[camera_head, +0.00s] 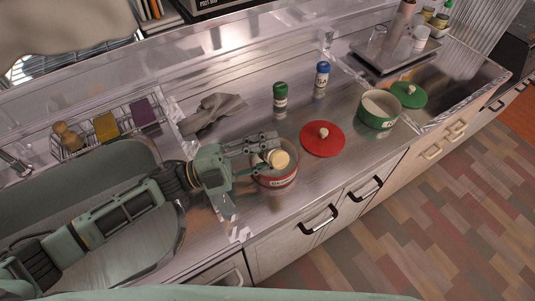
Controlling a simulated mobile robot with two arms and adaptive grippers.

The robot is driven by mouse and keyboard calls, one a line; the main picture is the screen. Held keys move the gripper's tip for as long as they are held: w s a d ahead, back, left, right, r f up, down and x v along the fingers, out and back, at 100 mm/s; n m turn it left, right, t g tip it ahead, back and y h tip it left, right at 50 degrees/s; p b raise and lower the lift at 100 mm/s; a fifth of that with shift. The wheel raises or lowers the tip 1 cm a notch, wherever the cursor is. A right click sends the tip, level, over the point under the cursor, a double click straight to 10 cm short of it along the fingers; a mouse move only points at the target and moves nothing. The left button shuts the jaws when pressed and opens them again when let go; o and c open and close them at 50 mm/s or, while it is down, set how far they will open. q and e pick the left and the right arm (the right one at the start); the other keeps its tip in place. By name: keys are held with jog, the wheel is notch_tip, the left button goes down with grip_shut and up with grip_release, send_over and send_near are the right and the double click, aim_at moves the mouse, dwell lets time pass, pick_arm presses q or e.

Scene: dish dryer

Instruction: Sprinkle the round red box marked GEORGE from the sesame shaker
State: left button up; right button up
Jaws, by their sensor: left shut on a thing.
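The round red box (276,183) with white lettering on its front stands open on the steel counter. Its red lid (323,143) with a pale knob lies just right of it. My left gripper (268,152) is over the box, shut on a shaker (278,159) with a cream-yellow cap, taken as the sesame shaker. The cap faces the camera above the box opening; the shaker's body and label are mostly hidden. Whether anything comes out cannot be told. My right gripper is not in view.
A green-capped shaker (280,97) and a blue-capped shaker (321,79) stand behind. A round green box (378,117) and its green lid (413,102) are at right. A grey cloth (214,112), wire basket (111,130) and sink (110,261) lie left.

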pick_arm(q)
notch_tip(320, 180, up, 2)
jog(key=shift+r+p, duration=0.2)
jog(key=shift+p, duration=0.85)
notch_tip(320, 180, down, 2)
jog(key=shift+f+b, duration=0.25)
jog(key=shift+b, duration=0.85)
notch_tip(320, 180, up, 2)
jog(key=shift+r+p, duration=0.25)
jog(key=shift+p, duration=0.9)
jog(key=shift+f+b, duration=1.15)
jog(key=shift+f, duration=0.15)
jog(key=shift+r+p, duration=1.25)
jog(key=shift+r, duration=0.05)
notch_tip(320, 180, down, 3)
jog(key=shift+r+b, duration=0.2)
jog(key=shift+b, duration=0.95)
jog(key=shift+r, duration=0.15)
